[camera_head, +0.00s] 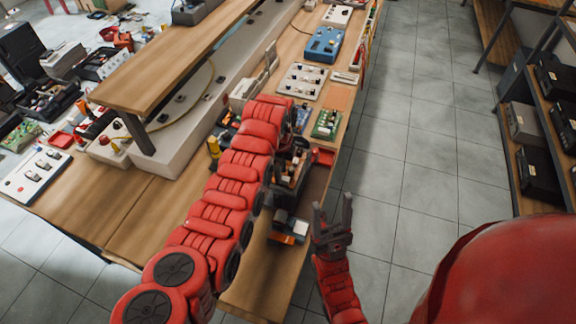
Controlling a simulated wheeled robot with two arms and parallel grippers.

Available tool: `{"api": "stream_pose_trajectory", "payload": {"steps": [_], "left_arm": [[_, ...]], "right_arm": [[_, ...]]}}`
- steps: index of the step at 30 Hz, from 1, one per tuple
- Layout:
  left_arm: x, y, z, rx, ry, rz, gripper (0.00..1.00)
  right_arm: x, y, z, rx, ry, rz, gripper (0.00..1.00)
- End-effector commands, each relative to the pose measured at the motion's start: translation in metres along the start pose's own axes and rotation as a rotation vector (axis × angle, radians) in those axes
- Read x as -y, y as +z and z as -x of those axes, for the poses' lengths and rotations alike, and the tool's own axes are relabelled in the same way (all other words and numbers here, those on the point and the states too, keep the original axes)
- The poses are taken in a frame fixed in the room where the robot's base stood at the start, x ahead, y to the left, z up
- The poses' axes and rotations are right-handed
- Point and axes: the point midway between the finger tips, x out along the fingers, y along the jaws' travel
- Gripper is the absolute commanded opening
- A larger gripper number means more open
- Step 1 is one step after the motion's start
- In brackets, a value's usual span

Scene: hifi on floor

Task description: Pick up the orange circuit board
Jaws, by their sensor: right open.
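I cannot clearly make out an orange circuit board. A small dark and white item with an orange edge (282,238) lies near the bench's right edge; I cannot tell if it is a board. A green circuit board (326,124) lies further up the bench. My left arm reaches along the bench; the dark parts near its far end, around my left gripper (292,172), blend with items on the bench, so its jaws cannot be made out. My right gripper (333,203) is open and empty, fingers pointing up the picture, just right of the bench edge.
The wooden bench (150,215) holds a blue device (324,44), a white panel with knobs (302,80) and a raised shelf (170,55). Tiled floor (400,150) is clear to the right. A rack (535,175) with dark boxes stands at far right. My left arm hides part of the bench.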

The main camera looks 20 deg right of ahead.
Motion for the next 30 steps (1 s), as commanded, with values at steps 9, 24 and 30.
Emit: {"api": "stream_pose_trajectory", "payload": {"steps": [9, 24, 30], "left_arm": [[0.000, -0.001, -0.023, 0.001, 0.001, -0.001, 0.38], [0.001, 0.000, -0.024, 0.001, -0.002, 0.000, 0.00], [0.001, 0.000, -0.024, 0.001, -0.002, 0.000, 0.00]], "right_arm": [[-0.001, -0.002, -0.010, 0.000, 0.000, 0.000, 0.60], [0.000, -0.002, -0.009, 0.000, 0.000, 0.000, 0.60], [-0.001, -0.002, -0.009, 0.000, 0.000, 0.000, 0.60]]}}
